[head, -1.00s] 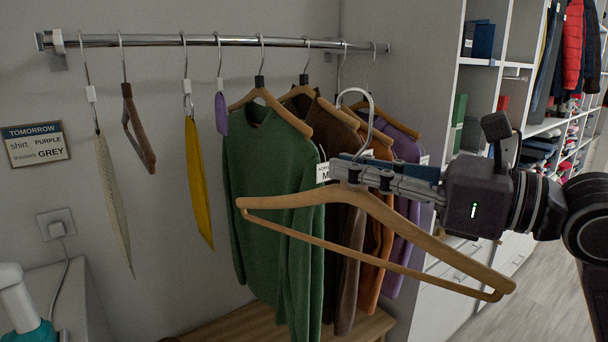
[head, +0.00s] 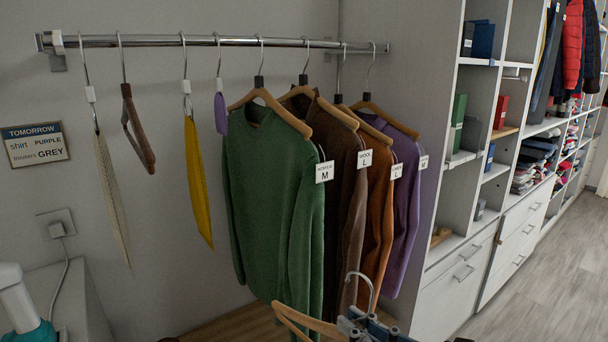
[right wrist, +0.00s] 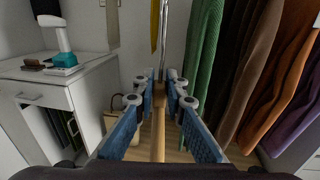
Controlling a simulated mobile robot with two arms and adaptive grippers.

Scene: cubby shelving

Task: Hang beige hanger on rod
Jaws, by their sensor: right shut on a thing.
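The chrome rod (head: 220,41) runs along the wall at the top of the head view. The beige wooden hanger (head: 302,321) is at the bottom edge of the head view, well below the rod, with its metal hook upright. Most of it is cut off there. My right gripper (head: 365,325) is shut on the hanger near its neck. In the right wrist view, the hanger (right wrist: 158,138) lies between the blue finger pads of the right gripper (right wrist: 160,88), and its hook rises in front of the clothes. My left gripper is not in view.
Left on the rod hang a white strip, a brown hanger (head: 139,130) and a yellow cloth (head: 197,180). Right hang a green sweater (head: 270,190) and brown, orange and purple garments. Gaps show between the left hooks. A shelf unit (head: 450,200) stands right.

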